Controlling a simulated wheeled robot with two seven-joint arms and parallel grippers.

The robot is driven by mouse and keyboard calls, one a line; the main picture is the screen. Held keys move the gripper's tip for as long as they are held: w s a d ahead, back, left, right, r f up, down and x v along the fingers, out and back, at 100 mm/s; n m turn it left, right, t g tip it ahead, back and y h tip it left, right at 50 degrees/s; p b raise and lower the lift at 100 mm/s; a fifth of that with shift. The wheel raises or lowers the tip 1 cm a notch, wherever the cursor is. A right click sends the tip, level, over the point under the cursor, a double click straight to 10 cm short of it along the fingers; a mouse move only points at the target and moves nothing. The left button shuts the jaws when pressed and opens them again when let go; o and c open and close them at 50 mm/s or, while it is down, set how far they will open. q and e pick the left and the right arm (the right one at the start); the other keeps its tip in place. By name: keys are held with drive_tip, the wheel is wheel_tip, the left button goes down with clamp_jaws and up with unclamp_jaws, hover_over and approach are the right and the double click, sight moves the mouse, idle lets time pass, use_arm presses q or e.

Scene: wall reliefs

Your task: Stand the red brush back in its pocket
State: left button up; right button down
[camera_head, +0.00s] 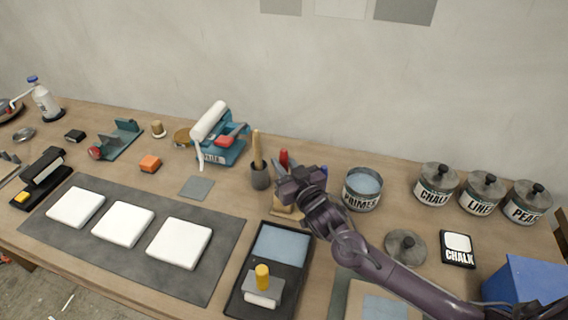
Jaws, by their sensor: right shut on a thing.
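My right gripper (290,186) comes in from the lower right and is shut on the red brush (284,157), whose red top sticks up just behind the jaws. The lower part of the brush is hidden by the gripper. A light wooden holder (281,211) shows in part just below the gripper. Its pockets are hidden, so I cannot tell whether the brush is in one. Blue pieces show beside the gripper. My left gripper is not in view.
A dark cup (260,177) with a wooden handle stands close left of the gripper. The PRIMES tin (362,189) stands close right. A black tray (237,299) with a yellow-knobbed tool lies in front. White tiles (179,243) lie on a grey mat (100,263) at left.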

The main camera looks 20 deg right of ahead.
sight(284, 150)
drive_tip(key=shift+f+b, duration=1)
drive_tip(key=shift+f, duration=0.4)
drive_tip(key=c, duration=0.7)
unclamp_jaws()
drive_tip(key=shift+r+p, duration=3.65)
drive_tip(key=shift+r, duration=0.4)
drive_tip(key=shift+f, duration=0.1)
